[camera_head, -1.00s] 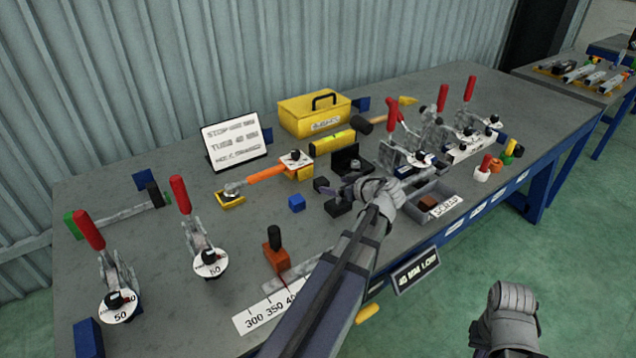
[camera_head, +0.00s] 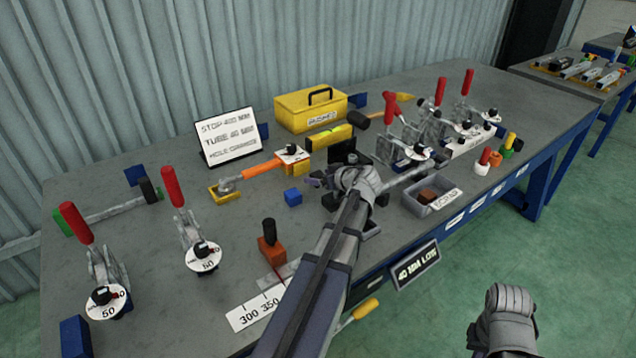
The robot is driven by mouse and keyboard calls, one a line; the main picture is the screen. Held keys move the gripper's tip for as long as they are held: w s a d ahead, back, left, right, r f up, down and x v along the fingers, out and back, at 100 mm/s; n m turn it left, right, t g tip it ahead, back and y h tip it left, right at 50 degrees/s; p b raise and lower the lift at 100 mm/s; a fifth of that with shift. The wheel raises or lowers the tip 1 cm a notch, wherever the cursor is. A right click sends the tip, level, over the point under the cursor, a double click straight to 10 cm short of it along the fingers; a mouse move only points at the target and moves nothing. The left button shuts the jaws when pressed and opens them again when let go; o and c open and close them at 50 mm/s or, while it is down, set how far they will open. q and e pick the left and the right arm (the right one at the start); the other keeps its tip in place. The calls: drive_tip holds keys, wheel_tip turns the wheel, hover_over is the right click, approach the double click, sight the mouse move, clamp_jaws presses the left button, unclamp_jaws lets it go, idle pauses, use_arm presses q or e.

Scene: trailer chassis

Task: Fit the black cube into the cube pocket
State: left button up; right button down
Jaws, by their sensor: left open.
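My left gripper (camera_head: 318,181) is open just above the bench, right of the small blue cube (camera_head: 293,197). Its wrist and forearm cover much of this spot. A dark block (camera_head: 330,202) shows partly just below the fingers. I cannot tell whether it is the black cube or the part with the cube pocket. Other dark pieces show only partly around my wrist. No pocket opening can be made out. My right gripper's fingers are not visible; only a grey part of that arm shows at the lower right.
The scrap tray (camera_head: 455,196) holds a brown block right of my wrist. Clamps with red handles (camera_head: 393,130) stand behind it. An orange-handled tool (camera_head: 262,169), a yellow level (camera_head: 329,139) and a yellow box (camera_head: 310,109) lie behind. Bare bench lies left of the blue cube.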

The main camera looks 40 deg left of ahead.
use_arm(q)
clamp_jaws()
idle(0.6)
